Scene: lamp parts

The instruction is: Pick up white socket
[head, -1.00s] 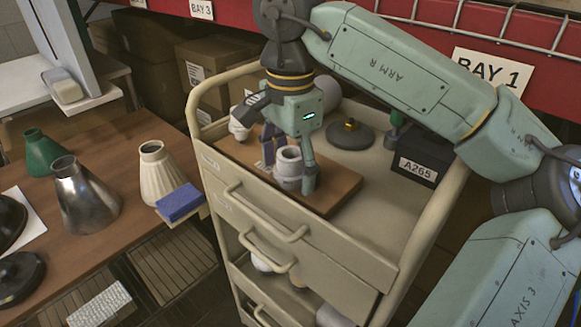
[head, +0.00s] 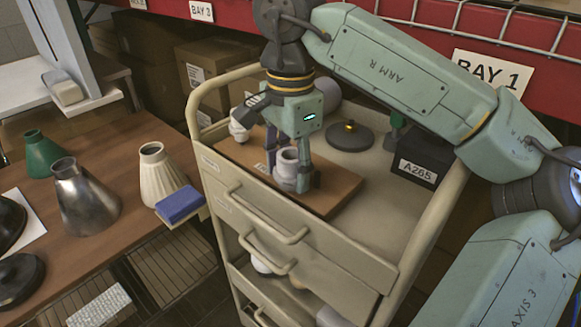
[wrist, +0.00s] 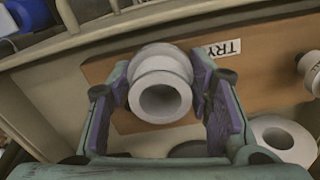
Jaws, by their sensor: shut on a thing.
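The white socket (head: 287,169) is a short, ringed cylinder with a round opening. It is over the brown wooden board on top of the cart. My gripper (head: 289,172) points down and is shut on it, with a finger at each side. In the wrist view the white socket (wrist: 160,85) sits between the two purple-padded fingers (wrist: 163,100), its opening facing the camera. I cannot tell whether its bottom touches the board.
The board (head: 335,190) bears a label. Another white part (head: 238,128) stands at its left end. A dark round base (head: 350,138) and a black box marked A265 (head: 424,157) stand on the cart. Lampshades (head: 85,195) stand on the table at left.

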